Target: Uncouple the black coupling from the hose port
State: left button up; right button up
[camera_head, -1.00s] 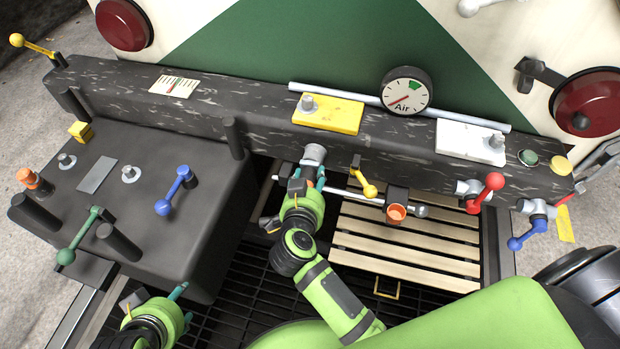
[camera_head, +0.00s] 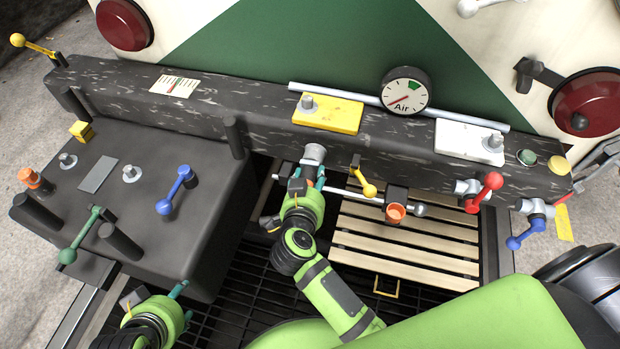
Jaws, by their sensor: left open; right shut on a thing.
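The grey hose port (camera_head: 314,153) sticks out from the front of the dark beam, left of the middle yellow lever. My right gripper (camera_head: 309,180) is just below it, with its teal fingertips close under the port. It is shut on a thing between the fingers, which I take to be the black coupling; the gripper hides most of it. I cannot tell whether the coupling still touches the port. My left gripper (camera_head: 160,297) is open and empty at the lower left, in front of the dark box, well apart from the port.
A horizontal silver rod (camera_head: 345,193) and an orange-ended fitting (camera_head: 396,212) lie right of my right gripper. A yellow lever (camera_head: 365,184) hangs close by. The dark box (camera_head: 150,215) stands left. Wooden slats (camera_head: 400,245) and a dark grating lie below.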

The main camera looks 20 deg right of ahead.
jog(key=shift+p, duration=0.65)
dwell(0.8)
dwell(0.4)
jog(key=shift+s+a+p, duration=0.4)
jog(key=shift+s+p, duration=0.1)
jog(key=shift+p, duration=0.15)
jog(key=shift+s+a+p, duration=0.25)
jog(key=shift+s+a, duration=0.2)
jog(key=shift+s, duration=0.2)
jog(key=shift+s+a+p, duration=0.25)
jog(key=shift+s+a, duration=0.15)
jog(key=shift+s, duration=0.25)
dwell(0.5)
jog(key=shift+s+a, duration=0.1)
jog(key=shift+s+a+p, duration=0.5)
jog(key=shift+s, duration=0.25)
notch_tip(320, 180, up, 8)
jog(key=p, duration=1)
dwell(0.8)
